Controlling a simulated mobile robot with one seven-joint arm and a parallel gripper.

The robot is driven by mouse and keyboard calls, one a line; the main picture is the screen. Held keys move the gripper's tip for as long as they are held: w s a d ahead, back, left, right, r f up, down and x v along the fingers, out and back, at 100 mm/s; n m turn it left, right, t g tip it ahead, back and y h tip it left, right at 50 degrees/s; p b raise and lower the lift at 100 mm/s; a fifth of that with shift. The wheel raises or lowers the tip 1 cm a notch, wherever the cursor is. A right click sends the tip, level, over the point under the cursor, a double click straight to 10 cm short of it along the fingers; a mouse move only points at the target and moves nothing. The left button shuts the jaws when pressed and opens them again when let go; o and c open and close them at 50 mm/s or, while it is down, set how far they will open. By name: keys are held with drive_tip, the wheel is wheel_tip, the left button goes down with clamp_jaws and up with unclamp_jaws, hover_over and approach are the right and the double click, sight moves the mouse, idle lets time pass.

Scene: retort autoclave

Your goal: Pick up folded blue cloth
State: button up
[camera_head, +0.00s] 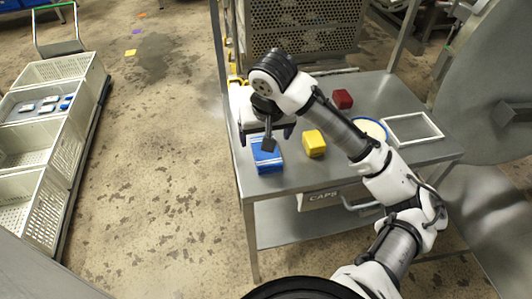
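The folded blue cloth (268,164) lies near the left edge of the grey metal table (355,168). It is a small blue block shape with pale bands. My gripper (267,136) is above and just behind it, pointing down, with its dark fingers spread apart. No object shows between the fingers. The wrist and a grey part hanging from it cover the cloth's far upper part. I cannot tell the exact height gap between the fingers and the cloth.
A yellow block (314,144) sits close right of the cloth. A red block (342,99), a round pale container (371,129) and a white frame (432,136) lie farther right. A CAPS bin (318,199) is below. A large grey disc (495,90) stands right.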

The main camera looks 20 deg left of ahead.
drive_tip(key=x, duration=0.3)
drive_tip(key=p+x, duration=0.1)
drive_tip(key=x, duration=0.1)
drive_tip(key=shift+d+f, duration=0.25)
drive_tip(key=shift+d, duration=0.1)
drive_tip(key=shift+w+a+f, duration=0.1)
drive_tip(key=shift+a+f, duration=0.05)
drive_tip(key=shift+f, duration=0.4)
drive_tip(key=c, duration=1.1)
drive_tip(key=shift+r, duration=0.15)
wheel_tip(320, 180, up, 20)
drive_tip(key=shift+f, duration=0.1)
drive_tip(key=o, duration=0.5)
drive_tip(key=c, duration=0.4)
